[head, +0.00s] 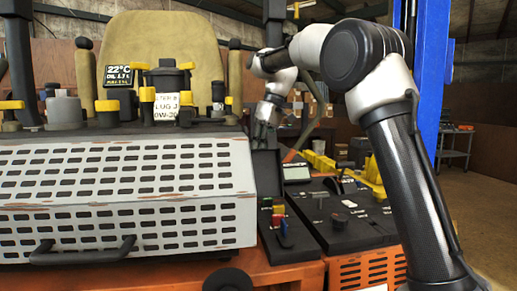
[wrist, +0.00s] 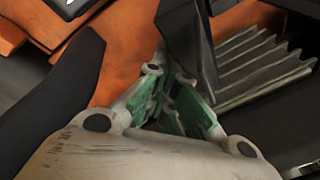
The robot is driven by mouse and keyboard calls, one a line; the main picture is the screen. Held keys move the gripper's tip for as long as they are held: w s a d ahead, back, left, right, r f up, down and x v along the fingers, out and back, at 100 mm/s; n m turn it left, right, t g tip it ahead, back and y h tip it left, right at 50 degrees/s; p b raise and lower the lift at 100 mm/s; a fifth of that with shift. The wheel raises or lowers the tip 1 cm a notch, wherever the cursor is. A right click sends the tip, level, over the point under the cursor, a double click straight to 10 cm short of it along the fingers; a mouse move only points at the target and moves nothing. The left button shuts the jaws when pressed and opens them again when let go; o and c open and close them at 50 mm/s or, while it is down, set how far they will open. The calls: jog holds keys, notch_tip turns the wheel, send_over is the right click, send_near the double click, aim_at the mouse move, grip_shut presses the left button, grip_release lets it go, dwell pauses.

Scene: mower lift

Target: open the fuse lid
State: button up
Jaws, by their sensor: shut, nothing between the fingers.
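The black fuse lid (head: 268,172) stands raised, near upright, at the right end of the grey slotted hood in the head view. In front of it the fuse box lies uncovered, with coloured fuses (head: 278,212) in red, yellow, green and blue. My gripper (head: 264,136) is at the lid's top edge, fingers pointing down. In the wrist view my gripper (wrist: 172,88) shows green finger pads close together with nothing held. A black angular piece (wrist: 188,42), probably the lid, is right at the fingertips; whether they touch it I cannot tell.
The slotted hood (head: 120,195) fills the left, with bottles and yellow-capped parts on the ledge above. A black control panel (head: 345,215) with levers and yellow parts lies to the right. A blue post (head: 432,80) stands behind my arm. Open floor shows at far right.

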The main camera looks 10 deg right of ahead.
jog(key=f, duration=0.1)
jog(key=s+d+f+g, duration=0.1)
jog(key=f, duration=0.1)
jog(key=shift+s, duration=0.2)
jog(key=o, duration=0.6)
jog(key=v, duration=0.3)
jog(key=shift+r, duration=0.2)
jog(key=shift+c, duration=0.2)
notch_tip(320, 180, up, 11)
jog(key=t, duration=0.1)
send_over(264, 158)
jog(key=w+d, duration=0.3)
jog(key=w, duration=0.1)
jog(key=shift+r, duration=0.15)
jog(key=shift+c, duration=0.2)
